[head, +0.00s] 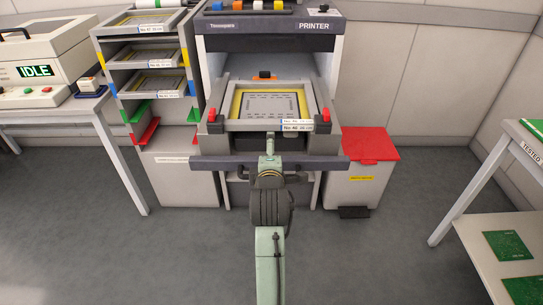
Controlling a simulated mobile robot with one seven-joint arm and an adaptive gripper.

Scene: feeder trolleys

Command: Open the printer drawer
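The printer (314,27) stands at the back centre, with a dark top and an open light-grey bay. Its drawer has a wide dark front bar (215,163) that stands forward of the cabinet, so it looks pulled out at least partly. A yellow-edged stencil frame (236,104) lies in the grey holder above the bar, between two red-and-black clamps. My arm reaches up from the bottom centre. My gripper (269,144) is at the middle of the front bar, overlapping it in the picture. Its fingers are too small and hidden to show whether they hold the handle.
A rack of stencil frames (152,56) stands left of the printer. A table (50,105) with an IDLE machine is further left. A white bin with a red lid (370,144) stands right of the printer. A shelf table (484,190) with green boards is far right. Open grey floor lies in front.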

